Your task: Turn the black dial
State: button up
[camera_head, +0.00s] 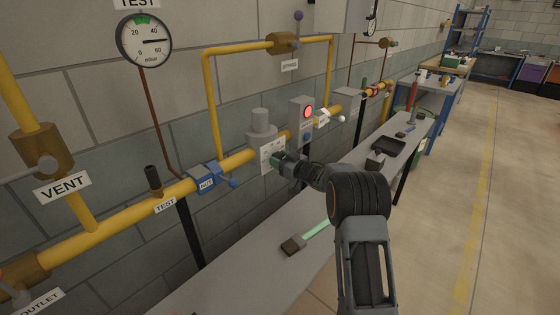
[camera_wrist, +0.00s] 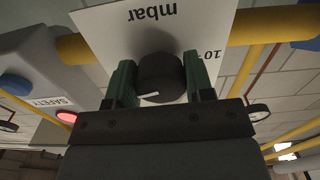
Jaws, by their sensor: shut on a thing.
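The black dial (camera_wrist: 161,76) sits on a white plate (camera_wrist: 100,35) marked "mbar" in the wrist view. A short white pointer line shows on the dial's face. My gripper (camera_wrist: 161,84) has its two green-lined fingers on either side of the dial, shut on it. In the head view the same white plate (camera_head: 271,156) stands on the yellow pipe, and my gripper (camera_head: 277,160) reaches it from the right. The dial itself is hidden there behind my gripper.
A box with a lit red button (camera_head: 308,113) stands just right of the plate. A blue valve marked "HUT" (camera_head: 206,180) is to its left. A pressure gauge (camera_head: 144,40) hangs upper left.

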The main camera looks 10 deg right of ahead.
jog(key=n+b, duration=0.3)
jog(key=b, duration=0.1)
jog(key=shift+f+n, duration=0.25)
jog(key=shift+n, duration=0.15)
jog(key=n+b, duration=0.4)
jog(key=shift+d+n, duration=0.1)
jog(key=shift+n, duration=0.2)
jog(key=n+b, duration=0.3)
jog(key=n, duration=0.1)
jog(key=shift+w+r+n+b, duration=0.1)
jog(key=shift+r+n+b, duration=0.05)
jog(key=shift+n+b, duration=0.2)
jog(key=shift+r+n+b, duration=0.15)
jog(key=shift+n+b, duration=1.25)
jog(key=shift+n, duration=0.55)
jog(key=shift+r, duration=0.1)
jog(key=o, duration=0.9)
jog(key=v, duration=1.3)
jog(key=shift+s+d, duration=0.25)
jog(key=shift+s, duration=0.05)
